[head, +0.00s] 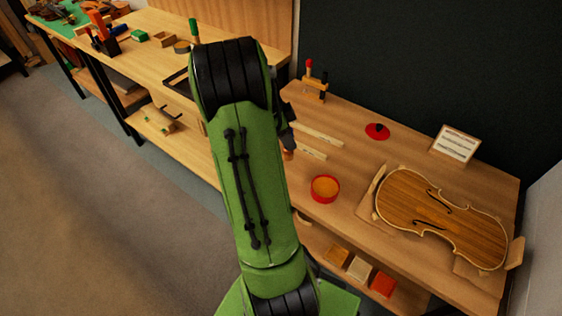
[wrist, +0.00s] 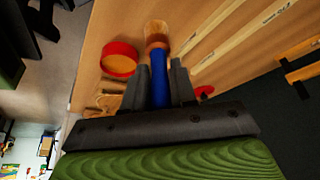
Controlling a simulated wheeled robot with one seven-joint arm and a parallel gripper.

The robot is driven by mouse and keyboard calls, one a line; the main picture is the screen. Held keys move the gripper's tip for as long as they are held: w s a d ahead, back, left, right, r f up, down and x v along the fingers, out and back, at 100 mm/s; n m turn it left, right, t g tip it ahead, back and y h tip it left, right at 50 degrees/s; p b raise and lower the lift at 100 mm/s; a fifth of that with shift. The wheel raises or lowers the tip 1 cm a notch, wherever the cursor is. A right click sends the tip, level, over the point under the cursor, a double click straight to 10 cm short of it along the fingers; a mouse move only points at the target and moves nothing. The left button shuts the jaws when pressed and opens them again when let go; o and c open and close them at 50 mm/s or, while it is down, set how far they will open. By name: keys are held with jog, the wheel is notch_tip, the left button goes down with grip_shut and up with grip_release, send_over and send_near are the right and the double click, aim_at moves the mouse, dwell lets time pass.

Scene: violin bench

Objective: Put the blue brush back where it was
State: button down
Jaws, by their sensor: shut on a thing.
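In the wrist view my gripper (wrist: 160,72) is shut on the blue brush (wrist: 158,88). In the head view my arm hides most of the gripper, whose dark part (head: 289,138) shows at the arm's right edge above the bench; the blue handle is not visible there. A small wooden rack (head: 318,88) stands at the back left of the violin bench, with a red-topped tool (head: 309,66) in it. Part of the rack also shows in the wrist view (wrist: 300,72).
A red dish with orange contents (head: 325,188) sits near the bench's front edge. Pale strips (head: 316,133) lie behind it. A red lid with a dark knob (head: 377,131), a card (head: 455,144) and a violin body (head: 440,215) are to the right. A longer bench (head: 160,50) stands left.

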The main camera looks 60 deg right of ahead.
aim_at(285, 148)
notch_tip(285, 148, down, 6)
jog(key=shift+r+b, duration=0.1)
jog(key=shift+b, duration=0.5)
jog(key=shift+f, duration=0.2)
jog(key=c, duration=0.9)
grip_release()
